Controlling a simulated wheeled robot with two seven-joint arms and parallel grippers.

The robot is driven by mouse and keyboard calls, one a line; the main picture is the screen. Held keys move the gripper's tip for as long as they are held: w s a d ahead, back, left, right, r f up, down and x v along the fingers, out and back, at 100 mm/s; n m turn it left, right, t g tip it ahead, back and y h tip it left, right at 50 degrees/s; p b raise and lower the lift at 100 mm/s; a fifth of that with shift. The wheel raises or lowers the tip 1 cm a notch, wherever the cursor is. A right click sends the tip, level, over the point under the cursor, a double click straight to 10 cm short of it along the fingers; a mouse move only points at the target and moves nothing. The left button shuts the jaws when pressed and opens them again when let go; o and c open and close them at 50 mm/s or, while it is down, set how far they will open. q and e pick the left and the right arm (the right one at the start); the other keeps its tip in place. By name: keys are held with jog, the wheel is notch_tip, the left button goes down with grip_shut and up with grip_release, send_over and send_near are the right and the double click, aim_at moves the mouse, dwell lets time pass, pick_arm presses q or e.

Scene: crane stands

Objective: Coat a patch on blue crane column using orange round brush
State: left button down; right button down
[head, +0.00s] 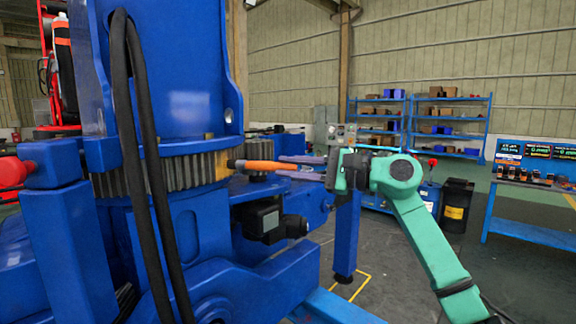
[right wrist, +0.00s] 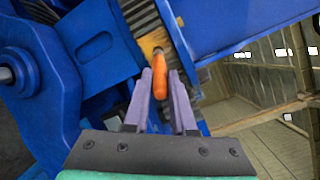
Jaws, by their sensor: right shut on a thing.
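The blue crane column (head: 190,60) stands at the left in the head view, above a grey toothed ring (head: 165,172). A yellow-orange patch (head: 223,163) shows at the right side of the ring. My right gripper (head: 285,167) is shut on the orange round brush (head: 262,165), whose tip points left at the patch. I cannot tell whether the tip touches. My left gripper is not in view.
Black hoses (head: 140,120) hang in front of the column. A blue post (head: 346,232) stands below my right gripper. Blue shelves (head: 447,120), a black bin (head: 456,203) and a blue table (head: 530,235) stand at the right. The grey floor between is partly clear.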

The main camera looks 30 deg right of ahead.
jog(key=w+d, duration=0.1)
jog(key=d+p, duration=0.1)
jog(key=w+d, duration=0.1)
jog(key=shift+w+f, duration=0.25)
jog(key=shift+w, duration=0.1)
jog(key=s+a+b, duration=0.2)
jog(key=a, duration=0.1)
jog(key=shift+s+r, duration=0.1)
jog(key=shift+s, duration=0.2)
jog(key=shift+s+a+r, duration=0.15)
jog(key=shift+s+a, duration=0.15)
jog(key=s+d+b, duration=0.1)
jog(key=s+b, duration=0.4)
jog(key=s, duration=0.1)
jog(key=shift+s+b, duration=0.3)
jog(key=shift+s, duration=0.05)
dwell(0.8)
